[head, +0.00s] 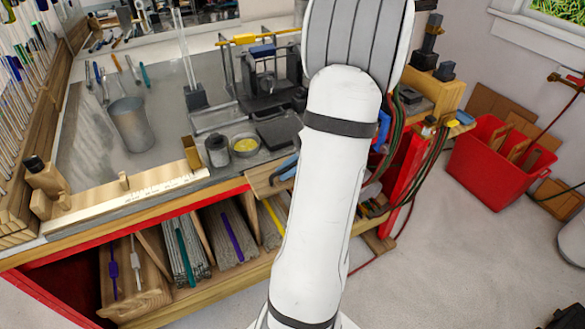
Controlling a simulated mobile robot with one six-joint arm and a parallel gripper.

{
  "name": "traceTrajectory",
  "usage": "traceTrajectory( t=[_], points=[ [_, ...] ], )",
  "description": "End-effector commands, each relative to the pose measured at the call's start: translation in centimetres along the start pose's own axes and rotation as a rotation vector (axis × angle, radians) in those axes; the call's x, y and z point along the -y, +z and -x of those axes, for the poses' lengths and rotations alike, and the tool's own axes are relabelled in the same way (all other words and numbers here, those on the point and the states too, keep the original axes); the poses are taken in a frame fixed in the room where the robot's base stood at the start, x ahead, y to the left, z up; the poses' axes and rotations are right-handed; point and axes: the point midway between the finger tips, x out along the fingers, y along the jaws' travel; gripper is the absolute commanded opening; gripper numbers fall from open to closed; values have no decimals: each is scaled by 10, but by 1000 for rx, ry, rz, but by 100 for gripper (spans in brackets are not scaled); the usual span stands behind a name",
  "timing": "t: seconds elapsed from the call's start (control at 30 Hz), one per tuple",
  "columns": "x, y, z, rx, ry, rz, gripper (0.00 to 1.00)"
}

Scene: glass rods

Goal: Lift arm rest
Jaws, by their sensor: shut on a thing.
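My white arm stretches up the middle of the head view and hides part of the bench behind it. My gripper does not show; the arm covers where it would be. No arm rest can be told for sure. A light wooden piece (262,181) juts out at the bench's front edge, just left of my arm, and could be it. A blue and grey item (284,169) lies against this piece, partly hidden by my arm. I cannot tell whether anything touches the wooden piece.
The workbench (85,150) carries a metal cup (130,124), a small dish of yellow stuff (245,146) and a wooden ruler jig (130,195). Glass rods lie in shelves below. Hoses hang right of my arm. A red bin (480,180) stands on the floor at right.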

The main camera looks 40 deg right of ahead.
Motion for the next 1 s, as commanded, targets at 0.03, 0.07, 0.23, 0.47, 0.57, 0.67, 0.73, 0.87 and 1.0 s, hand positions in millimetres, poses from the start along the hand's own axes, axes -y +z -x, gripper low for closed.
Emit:
traceTrajectory(
  t=[0.03, 0.07, 0.23, 0.47, 0.57, 0.67, 0.73, 0.87, 1.0],
  points=[
    [0, 0, 0, -2, -1, 2, 0],
    [0, 0, 0, -2, -1, 2, 0],
    [0, -1, 0, -2, -1, 1, 20],
    [0, -1, 2, -2, -2, 0, 20],
    [0, -2, 10, -5, -4, 2, 20],
    [-1, -2, 25, -6, -5, 1, 20],
    [-1, -3, 38, -7, -4, 2, 20],
    [-2, -2, 59, -6, -3, 1, 20],
    [-2, -1, 74, -3, -2, 1, 20]
  ],
)
